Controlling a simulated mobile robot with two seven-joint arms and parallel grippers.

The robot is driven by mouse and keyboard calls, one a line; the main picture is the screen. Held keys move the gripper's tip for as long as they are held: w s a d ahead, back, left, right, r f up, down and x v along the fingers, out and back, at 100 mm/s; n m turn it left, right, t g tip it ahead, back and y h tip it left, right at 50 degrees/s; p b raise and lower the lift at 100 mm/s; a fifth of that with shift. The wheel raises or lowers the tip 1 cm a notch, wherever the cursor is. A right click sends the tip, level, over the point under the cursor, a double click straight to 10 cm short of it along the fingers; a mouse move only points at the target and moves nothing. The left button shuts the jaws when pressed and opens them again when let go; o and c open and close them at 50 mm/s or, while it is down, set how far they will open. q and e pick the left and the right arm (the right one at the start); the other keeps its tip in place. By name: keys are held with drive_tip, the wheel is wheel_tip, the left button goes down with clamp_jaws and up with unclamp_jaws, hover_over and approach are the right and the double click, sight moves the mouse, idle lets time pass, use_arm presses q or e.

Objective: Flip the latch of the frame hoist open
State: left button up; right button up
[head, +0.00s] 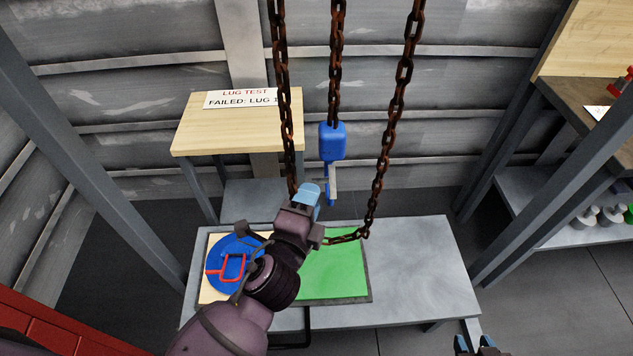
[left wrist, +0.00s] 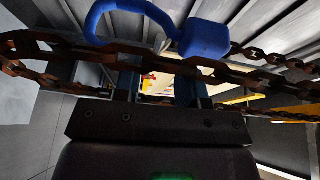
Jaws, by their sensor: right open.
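The frame hoist's blue hook block (head: 332,142) hangs on a rusty chain in the head view. A pale grey part (head: 334,179), which looks like the latch, lies along the blue hook below it. My left gripper (head: 308,194) is just left of and below the hook in the head view. Its fingers (left wrist: 156,88) stand apart with nothing visible between them. My right gripper (head: 475,345) is open at the bottom edge, far from the hoist.
Rusty chains (head: 380,150) hang on both sides of the hook and cross close before my left fingers. A wooden-topped stand (head: 190,135) is behind.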

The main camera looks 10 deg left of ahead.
sight(324, 182)
use_arm(q)
drive_tip(key=shift+w+d+f, duration=0.1)
drive_tip(key=shift+w+d, duration=0.15)
drive_tip(key=shift+w, duration=0.9)
drive_tip(key=shift+w+d, duration=0.2)
drive_tip(key=shift+w, duration=0.9)
clamp_jaws()
